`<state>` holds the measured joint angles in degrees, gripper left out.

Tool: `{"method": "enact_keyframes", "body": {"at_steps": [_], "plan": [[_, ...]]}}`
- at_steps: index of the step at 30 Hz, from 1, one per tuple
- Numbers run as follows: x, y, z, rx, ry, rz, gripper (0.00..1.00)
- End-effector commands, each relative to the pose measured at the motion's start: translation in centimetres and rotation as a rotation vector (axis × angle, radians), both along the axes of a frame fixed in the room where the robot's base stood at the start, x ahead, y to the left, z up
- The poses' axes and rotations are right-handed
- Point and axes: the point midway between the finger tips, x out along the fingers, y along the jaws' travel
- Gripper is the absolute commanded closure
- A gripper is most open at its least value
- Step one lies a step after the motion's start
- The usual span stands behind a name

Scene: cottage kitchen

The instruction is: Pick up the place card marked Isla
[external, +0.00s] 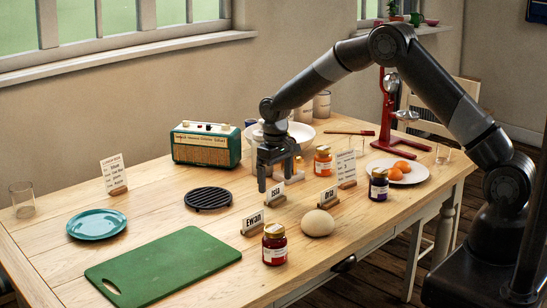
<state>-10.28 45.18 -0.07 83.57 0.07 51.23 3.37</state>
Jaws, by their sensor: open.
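The place card marked Isla (275,195) stands upright in a small wooden base on the table, near the middle. My gripper (277,182) points down just above and behind the card, with its fingers close to the card's top edge. It is open, and nothing shows between its fingers. I cannot tell from this view whether the fingers are on both sides of the card. Two similar cards stand nearby: Ewan (253,223) in front to the left, and one that seems to read Iria (329,197) to the right.
A red jar (274,245) and a pale round loaf (318,223) stand in front. An orange jar (323,161), a purple jar (378,185) and a plate of oranges (409,176) are to the right. A black trivet (208,198) lies left, beyond the green board (165,265).

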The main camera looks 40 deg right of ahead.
Motion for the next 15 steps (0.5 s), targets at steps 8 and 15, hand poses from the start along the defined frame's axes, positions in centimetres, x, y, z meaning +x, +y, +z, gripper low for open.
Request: {"method": "enact_keyframes", "body": {"at_steps": [8,15], "plan": [[-0.2,0.2,-4.0,0.000,0.002,0.000,0.02],[-0.2,0.2,-4.3,0.000,0.000,0.000,0.02]]}}
